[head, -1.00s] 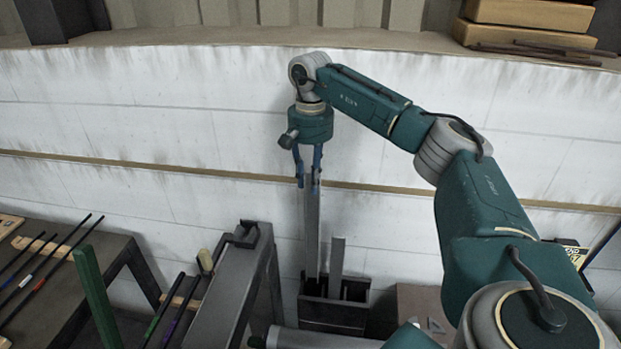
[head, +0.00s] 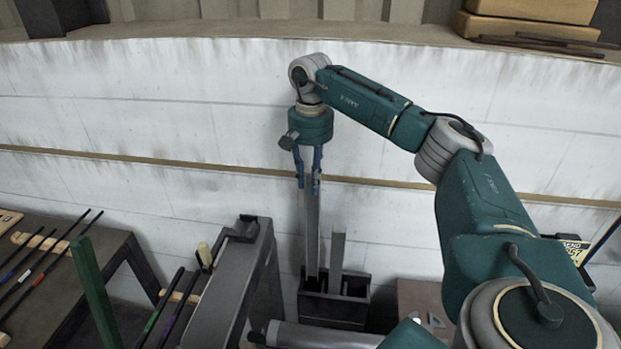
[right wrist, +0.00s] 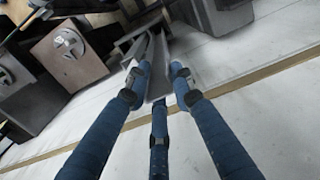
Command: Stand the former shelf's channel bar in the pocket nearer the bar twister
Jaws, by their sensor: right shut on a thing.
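My right gripper (head: 308,184) is shut on the upper part of a long grey channel bar (head: 312,232) and holds it upright. In the right wrist view the bar (right wrist: 157,78) runs away between the blue fingers (right wrist: 158,85). The bar's lower end is at the left pocket of a dark box (head: 333,311); its tip is hidden, so I cannot tell how deep it sits. A shorter grey bar (head: 337,258) stands in the same box, to the right. A dark tool (head: 243,230) tops the grey stand on the left; I cannot tell whether it is the bar twister. My left gripper is out of view.
A table (head: 110,247) with several thin rods stands at the left, with a green post (head: 91,282) before it. A brown box (head: 420,300) stands right of the pocket box. The white wall (head: 180,115) is close behind the held bar.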

